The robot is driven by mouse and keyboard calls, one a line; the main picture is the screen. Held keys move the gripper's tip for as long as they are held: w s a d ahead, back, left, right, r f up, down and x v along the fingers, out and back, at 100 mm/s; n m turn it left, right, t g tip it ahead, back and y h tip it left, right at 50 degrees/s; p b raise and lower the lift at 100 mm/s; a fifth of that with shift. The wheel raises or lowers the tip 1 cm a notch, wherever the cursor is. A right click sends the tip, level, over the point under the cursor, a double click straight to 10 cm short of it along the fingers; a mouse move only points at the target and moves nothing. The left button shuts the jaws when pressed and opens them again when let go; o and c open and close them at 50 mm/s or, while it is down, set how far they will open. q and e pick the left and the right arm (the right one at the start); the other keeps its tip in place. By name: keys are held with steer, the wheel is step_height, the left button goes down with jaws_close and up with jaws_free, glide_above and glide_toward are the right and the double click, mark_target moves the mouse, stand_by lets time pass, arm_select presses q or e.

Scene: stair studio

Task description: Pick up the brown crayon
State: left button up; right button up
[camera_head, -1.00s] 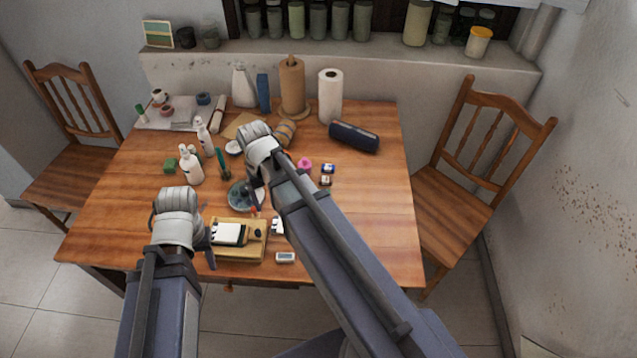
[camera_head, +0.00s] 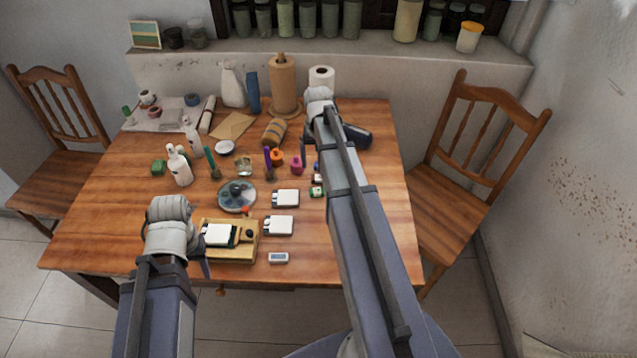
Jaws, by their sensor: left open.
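I cannot make out a brown crayon for sure among the small things on the wooden table (camera_head: 110,225). My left gripper (camera_head: 204,257) is open, low over the left side of the yellow-brown wooden block (camera_head: 232,254) at the front. Nothing shows held in it, though my own wrist hides part of it. My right gripper (camera_head: 303,152) is over the back right of the table, beside a pink bottle (camera_head: 297,166). One dark finger shows; my arm hides the rest, so its opening and any contents are unclear.
White bottles (camera_head: 179,167) stand left. A brown roll (camera_head: 274,132), a paper roll on a stand (camera_head: 283,85) and a dark case (camera_head: 356,135) are at the back. The front left is clear.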

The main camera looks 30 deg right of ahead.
mark_target(318, 177)
steer(key=shift+s+f+b, duration=0.2)
steer(key=shift+f+b, duration=2.4)
steer(key=shift+f, duration=0.35)
steer(key=shift+r, duration=0.1)
steer(key=c, duration=1.4)
step_height(318, 177, up, 10)
steer(key=p, duration=1)
